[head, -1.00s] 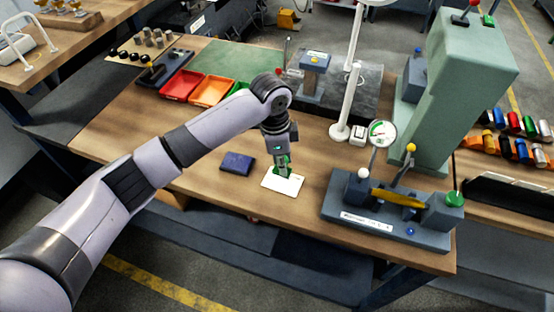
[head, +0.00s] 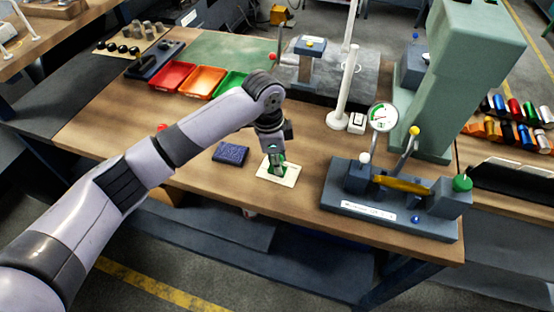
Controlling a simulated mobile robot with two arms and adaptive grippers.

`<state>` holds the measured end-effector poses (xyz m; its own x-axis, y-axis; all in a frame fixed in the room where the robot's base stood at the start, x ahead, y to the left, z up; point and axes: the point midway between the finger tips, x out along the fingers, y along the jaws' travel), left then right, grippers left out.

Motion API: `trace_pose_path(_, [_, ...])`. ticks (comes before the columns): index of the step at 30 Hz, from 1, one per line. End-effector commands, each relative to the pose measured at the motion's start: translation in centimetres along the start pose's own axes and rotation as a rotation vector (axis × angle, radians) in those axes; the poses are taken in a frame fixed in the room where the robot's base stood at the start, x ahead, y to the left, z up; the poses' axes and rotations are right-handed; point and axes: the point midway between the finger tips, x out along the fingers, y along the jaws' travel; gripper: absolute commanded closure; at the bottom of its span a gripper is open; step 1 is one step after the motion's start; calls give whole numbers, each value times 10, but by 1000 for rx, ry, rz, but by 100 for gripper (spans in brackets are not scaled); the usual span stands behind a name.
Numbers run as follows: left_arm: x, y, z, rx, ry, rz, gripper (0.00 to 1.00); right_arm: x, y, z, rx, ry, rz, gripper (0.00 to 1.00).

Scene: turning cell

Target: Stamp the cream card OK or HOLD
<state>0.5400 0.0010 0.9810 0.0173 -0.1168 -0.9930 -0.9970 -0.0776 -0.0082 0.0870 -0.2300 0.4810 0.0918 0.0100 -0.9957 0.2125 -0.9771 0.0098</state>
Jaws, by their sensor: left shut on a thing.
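The cream card (head: 290,180) lies flat on the wooden bench near its front edge. My left gripper (head: 276,160) points down over the card and is shut on a green stamp (head: 278,171). The stamp's lower end is at the card's middle; I cannot tell whether it touches. Any mark under it is hidden. A dark blue ink pad (head: 231,153) lies on the bench left of the card. A small red knob (head: 162,127) shows just above my left forearm; the rest of it is hidden. My right gripper is out of view.
A gauge fixture (head: 345,205) with a dial and yellow part stands right of the card. Red (head: 172,76), orange (head: 203,81) and green (head: 232,85) trays sit behind my arm. A white post (head: 345,95) and green press (head: 465,70) stand farther back. Bench between card and fixture is clear.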

Motion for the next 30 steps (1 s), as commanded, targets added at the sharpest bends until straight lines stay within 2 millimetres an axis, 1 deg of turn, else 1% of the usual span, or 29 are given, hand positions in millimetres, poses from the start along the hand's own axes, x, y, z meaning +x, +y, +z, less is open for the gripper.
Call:
trace_pose_path(9, [1,0,0,0,0,0,94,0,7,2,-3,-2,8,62])
trace_pose_path(30, [9,0,1,-1,0,0,94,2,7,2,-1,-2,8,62])
